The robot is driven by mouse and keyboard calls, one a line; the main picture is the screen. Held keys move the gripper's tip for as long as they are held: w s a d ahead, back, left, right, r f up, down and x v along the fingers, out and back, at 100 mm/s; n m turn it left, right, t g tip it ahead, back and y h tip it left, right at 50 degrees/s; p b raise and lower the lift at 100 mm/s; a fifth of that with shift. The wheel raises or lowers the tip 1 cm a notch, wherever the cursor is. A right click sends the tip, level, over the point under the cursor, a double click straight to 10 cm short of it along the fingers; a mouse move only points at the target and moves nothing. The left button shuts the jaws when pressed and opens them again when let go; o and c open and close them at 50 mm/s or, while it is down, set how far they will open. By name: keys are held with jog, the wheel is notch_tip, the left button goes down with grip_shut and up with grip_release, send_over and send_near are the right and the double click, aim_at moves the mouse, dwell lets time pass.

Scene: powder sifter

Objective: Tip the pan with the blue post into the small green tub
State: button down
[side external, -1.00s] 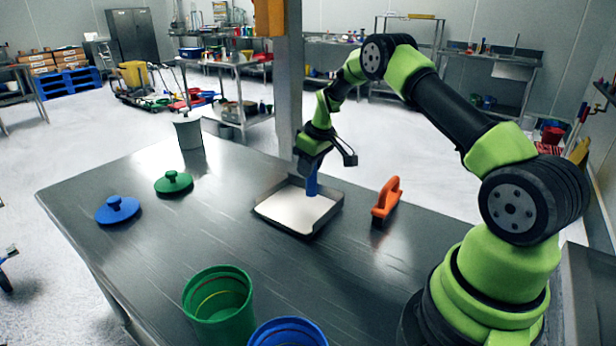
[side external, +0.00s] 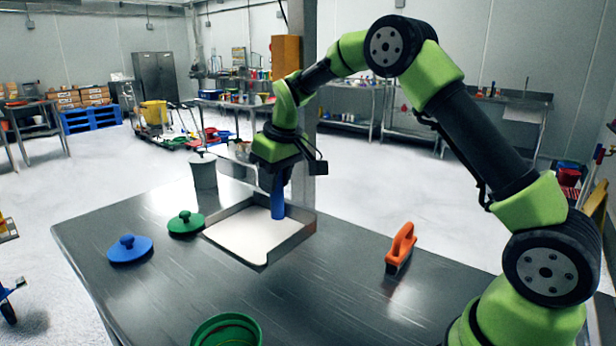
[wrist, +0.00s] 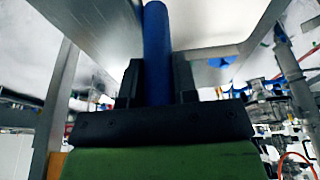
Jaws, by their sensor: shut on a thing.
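The pan (side external: 292,246) is a grey, shallow, square tray with a pale layer (side external: 245,236) covering its floor. Its upright blue post (side external: 278,197) stands at the back right. My gripper (side external: 278,180) is shut on the blue post from above. The pan looks level and raised above the table, partly overlapping the green lid in the picture. In the wrist view the blue post (wrist: 157,45) sits between my dark fingers. The green tub (side external: 228,333) stands at the bottom of the side view, only its rim and upper inside showing.
A blue lid (side external: 130,249) and a green lid (side external: 186,223) lie on the left of the steel table (side external: 335,285). A grey lidded canister (side external: 204,174) stands at the back. An orange-handled brush (side external: 401,247) lies to the right. The table between pan and green tub is clear.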

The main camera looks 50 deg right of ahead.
jog(key=s+a+r, duration=0.1)
jog(key=s+a, duration=0.3)
jog(key=a, duration=0.3)
jog(key=s+a+r+y, duration=0.1)
jog(key=s+a, duration=0.2)
jog(key=a, duration=0.5)
jog(key=s+a+r+y, duration=0.1)
jog(key=s+a, duration=0.3)
jog(key=a, duration=0.4)
jog(key=shift+s+a+r, duration=0.2)
jog(key=shift+s+r, duration=0.05)
jog(key=shift+s, duration=0.05)
jog(key=shift+d+f+m+y, duration=0.15)
jog(key=shift+d+f+y, duration=0.2)
jog(key=shift+y, duration=0.3)
jog(key=shift+d+f+m+y, duration=0.15)
jog(key=shift+d+y, duration=0.3)
jog(key=shift+y, duration=0.2)
jog(key=shift+d+f, duration=0.2)
jog(key=shift+d+f+m+y, duration=0.15)
jog(key=shift+d+f+y, duration=0.15)
jog(key=shift+y, duration=0.35)
jog(key=shift+d+f+m+y, duration=0.15)
jog(key=shift+d+f+y, duration=0.15)
jog(key=shift+y, duration=0.35)
